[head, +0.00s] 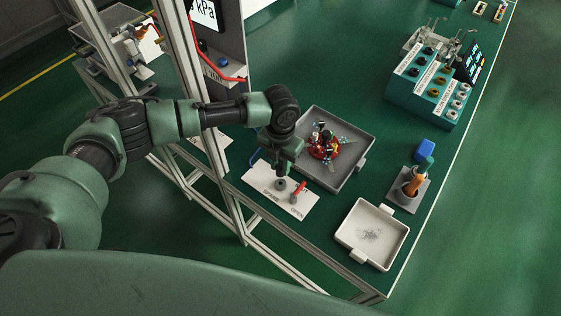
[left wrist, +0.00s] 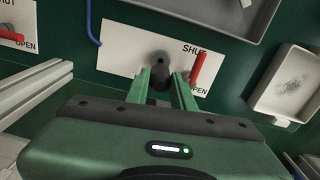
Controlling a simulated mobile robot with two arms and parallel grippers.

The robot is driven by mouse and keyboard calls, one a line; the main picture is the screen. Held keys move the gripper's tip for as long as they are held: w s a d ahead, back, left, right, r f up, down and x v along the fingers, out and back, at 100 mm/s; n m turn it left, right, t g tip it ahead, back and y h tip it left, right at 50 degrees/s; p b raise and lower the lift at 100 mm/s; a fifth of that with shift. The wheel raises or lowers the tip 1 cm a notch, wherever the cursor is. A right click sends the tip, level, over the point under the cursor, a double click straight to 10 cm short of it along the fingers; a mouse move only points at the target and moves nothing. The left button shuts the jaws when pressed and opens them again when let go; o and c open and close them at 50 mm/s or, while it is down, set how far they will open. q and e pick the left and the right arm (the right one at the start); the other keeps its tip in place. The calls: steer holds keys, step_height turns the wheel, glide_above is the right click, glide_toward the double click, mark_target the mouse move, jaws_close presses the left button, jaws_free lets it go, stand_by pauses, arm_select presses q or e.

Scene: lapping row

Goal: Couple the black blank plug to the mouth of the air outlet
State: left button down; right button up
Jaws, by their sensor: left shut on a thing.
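My left gripper (head: 283,172) points down over a white panel with a red lever. In the left wrist view its two fingers (left wrist: 162,86) are shut on a dark cylinder, which looks like the black blank plug (left wrist: 161,80). The air outlet (head: 281,185) is a grey round fitting on the panel, right under the fingertips. In the left wrist view the outlet (left wrist: 159,57) shows just beyond the plug, partly hidden by it. I cannot tell whether plug and outlet touch. The red lever (left wrist: 198,68) stands beside the outlet, between the words SHUT and OPEN. My right gripper is not in view.
A grey tray (head: 341,180) with red and metal fittings lies behind the panel. Aluminium posts (head: 215,130) stand left of the panel.

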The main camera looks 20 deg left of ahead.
mark_target(281, 175)
arm_select(q)
steer(key=shift+f+b, duration=0.65)
steer(key=shift+f, duration=0.75)
steer(key=shift+r+p, duration=0.1)
steer(key=shift+p, duration=0.4)
stand_by(0.5)
steer(key=shift+f+b, duration=1)
steer(key=shift+f, duration=0.45)
steer(key=c, duration=1.1)
jaws_free()
step_height(281, 175, up, 8)
steer(key=shift+f+b, duration=0.1)
steer(key=shift+b, duration=0.55)
